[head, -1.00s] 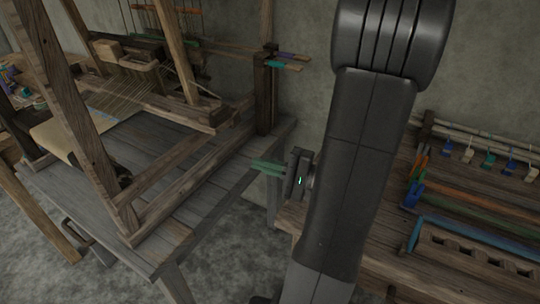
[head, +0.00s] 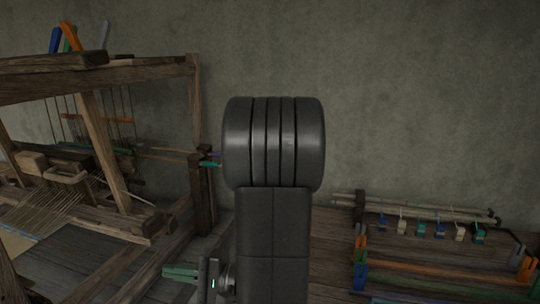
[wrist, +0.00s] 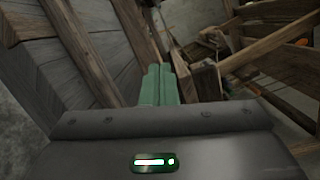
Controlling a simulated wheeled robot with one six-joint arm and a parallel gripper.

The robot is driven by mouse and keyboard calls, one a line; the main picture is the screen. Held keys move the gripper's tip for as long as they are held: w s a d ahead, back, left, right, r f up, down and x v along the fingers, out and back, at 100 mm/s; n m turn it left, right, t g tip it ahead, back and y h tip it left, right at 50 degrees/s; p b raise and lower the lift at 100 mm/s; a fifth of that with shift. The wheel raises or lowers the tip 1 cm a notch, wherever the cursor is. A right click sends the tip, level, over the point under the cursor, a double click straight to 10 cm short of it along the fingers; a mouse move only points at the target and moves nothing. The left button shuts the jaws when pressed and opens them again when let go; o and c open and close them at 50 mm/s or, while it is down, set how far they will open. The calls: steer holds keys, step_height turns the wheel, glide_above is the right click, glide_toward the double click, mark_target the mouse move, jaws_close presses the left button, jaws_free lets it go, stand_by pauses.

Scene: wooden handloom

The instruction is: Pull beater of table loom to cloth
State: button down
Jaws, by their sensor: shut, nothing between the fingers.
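The table loom (head: 97,88) stands at the left of the head view, a dark wooden frame with pale warp threads (head: 45,212) and cloth (head: 14,240) at the lower left. A slanted wooden upright (head: 104,150) rises inside the frame, and a wooden block piece (head: 66,176) sits behind the threads. I cannot tell for sure which piece is the beater. My gripper (head: 180,272), with green fingers, is shut and empty, right of the threads and apart from them. In the wrist view its fingers (wrist: 158,85) are together, with dark wooden boards beyond them.
My arm covers the middle of the head view. A wooden bench (head: 330,255) with a rack of coloured clips (head: 420,228) stands at the right. The loom's corner post (head: 203,195) rises near my gripper. Bare grey wall fills the back.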

steer(key=a, duration=0.8)
steer(key=shift+s+r, duration=0.4)
steer(key=w+d+f, duration=0.1)
steer(key=w+d, duration=0.1)
steer(key=d, duration=1.2)
steer(key=s+a+r, duration=0.1)
steer(key=s+a, duration=0.1)
steer(key=a, duration=1.2)
steer(key=w+d+n+p, duration=0.1)
steer(key=w+d+n, duration=0.1)
steer(key=w, duration=0.7)
steer(key=shift+d+n+g+h, duration=0.3)
steer(key=shift+n+g, duration=0.1)
steer(key=shift+n, duration=0.1)
steer(key=shift+w+f, duration=0.1)
steer(key=shift+a+f, duration=0.1)
